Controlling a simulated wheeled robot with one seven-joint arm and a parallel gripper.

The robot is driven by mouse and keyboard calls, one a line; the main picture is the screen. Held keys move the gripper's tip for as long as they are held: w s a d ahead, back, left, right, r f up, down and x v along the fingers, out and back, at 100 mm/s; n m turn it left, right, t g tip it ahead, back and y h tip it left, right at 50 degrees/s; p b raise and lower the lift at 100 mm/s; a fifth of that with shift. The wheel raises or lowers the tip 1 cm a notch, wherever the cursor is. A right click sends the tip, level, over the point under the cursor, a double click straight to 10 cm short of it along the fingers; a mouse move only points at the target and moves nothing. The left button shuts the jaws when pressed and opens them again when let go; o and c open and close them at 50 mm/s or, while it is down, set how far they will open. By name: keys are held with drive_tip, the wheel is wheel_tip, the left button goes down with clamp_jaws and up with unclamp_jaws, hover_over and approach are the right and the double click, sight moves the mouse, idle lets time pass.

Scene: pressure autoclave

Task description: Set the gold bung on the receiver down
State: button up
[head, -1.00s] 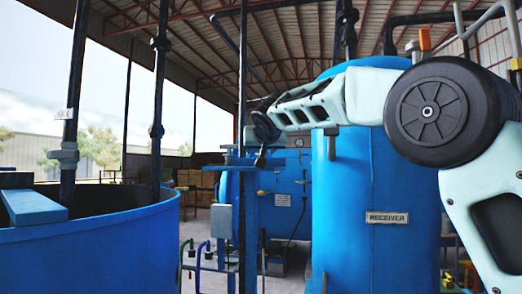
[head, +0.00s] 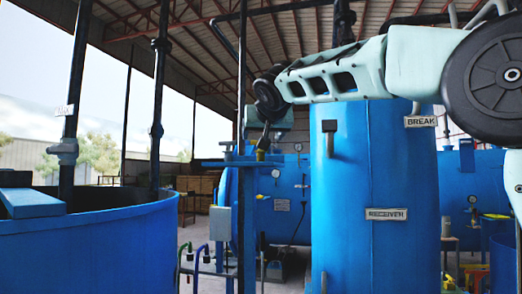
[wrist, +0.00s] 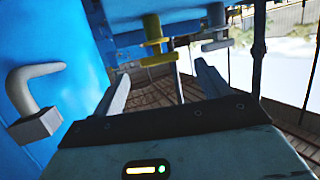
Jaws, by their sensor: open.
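The gold bung (wrist: 154,38) is a yellow T-shaped piece with an upright stem, seen beyond my fingers in the wrist view. In the head view, a small gold piece (head: 263,146) shows at the blue bracket, left of the receiver. The receiver (head: 348,240) is a tall blue vessel with a name plate. My gripper (wrist: 160,72) is open, its two fingers apart with nothing gripped between them. The bung appears ahead of the fingertips, roughly in line with the gap; the exact distance cannot be told.
A similar grey piece (wrist: 214,36) is right of the gold one. A grey bent handle (wrist: 32,92) juts from the blue wall at left. A blue bracket (head: 225,163) stands beside the receiver. A large open blue tank (head: 90,250) fills the lower left.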

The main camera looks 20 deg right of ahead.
drive_tip(key=shift+b+v, duration=0.45)
drive_tip(key=shift+v, duration=1.65)
